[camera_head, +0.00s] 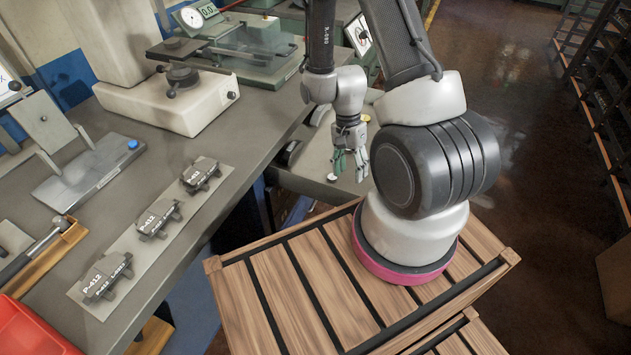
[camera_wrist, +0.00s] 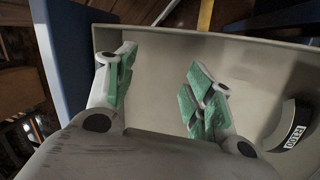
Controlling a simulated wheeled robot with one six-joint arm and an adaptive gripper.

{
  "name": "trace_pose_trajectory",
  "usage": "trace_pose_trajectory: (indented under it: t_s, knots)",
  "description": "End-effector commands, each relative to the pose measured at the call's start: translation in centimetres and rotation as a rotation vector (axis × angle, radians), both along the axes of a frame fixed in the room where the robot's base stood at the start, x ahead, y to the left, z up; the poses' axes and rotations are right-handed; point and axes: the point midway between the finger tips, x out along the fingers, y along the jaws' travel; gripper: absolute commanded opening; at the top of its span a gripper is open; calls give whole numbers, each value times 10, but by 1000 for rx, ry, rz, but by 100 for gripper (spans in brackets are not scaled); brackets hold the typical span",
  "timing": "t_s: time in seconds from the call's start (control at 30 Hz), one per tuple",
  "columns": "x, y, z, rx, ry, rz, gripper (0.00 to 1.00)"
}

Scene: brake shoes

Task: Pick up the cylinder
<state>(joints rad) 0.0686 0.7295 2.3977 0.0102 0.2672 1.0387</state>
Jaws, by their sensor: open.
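My gripper (camera_head: 350,162) hangs over the grey tray (camera_head: 308,172) beside the workbench. In the wrist view its green-padded fingers (camera_wrist: 163,68) are spread apart with nothing between them, over the bare tray floor (camera_wrist: 160,110). I cannot clearly make out a cylinder. A small silver round piece (camera_head: 332,177) lies in the tray just left of the fingertips, and a small yellowish round piece (camera_head: 364,118) shows behind the gripper; their shapes are too small to tell. A black curved brake shoe with a white label (camera_wrist: 292,125) lies at the tray's right side in the wrist view.
The workbench (camera_head: 225,140) on the left carries brake shoes labelled P-412 (camera_head: 107,277) on a strip, measuring fixtures (camera_head: 180,85) and a red bin (camera_head: 30,330). A shelf rack (camera_head: 600,75) stands at the right. Open floor (camera_head: 510,100) lies between.

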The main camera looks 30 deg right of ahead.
Motion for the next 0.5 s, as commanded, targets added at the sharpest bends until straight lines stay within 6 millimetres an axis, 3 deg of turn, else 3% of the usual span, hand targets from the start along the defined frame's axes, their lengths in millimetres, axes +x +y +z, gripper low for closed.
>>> trace_pose_trajectory:
  t_s: [0.07, 0.2, 0.33, 0.5]
  knots:
    - [18, -1, -11, -36, -65, -141, 53]
    - [51, -4, -12, -73, -187, -370, 53]
    - [64, -5, -12, -86, -239, -519, 53]
    - [65, -5, -23, -93, -240, -577, 53]
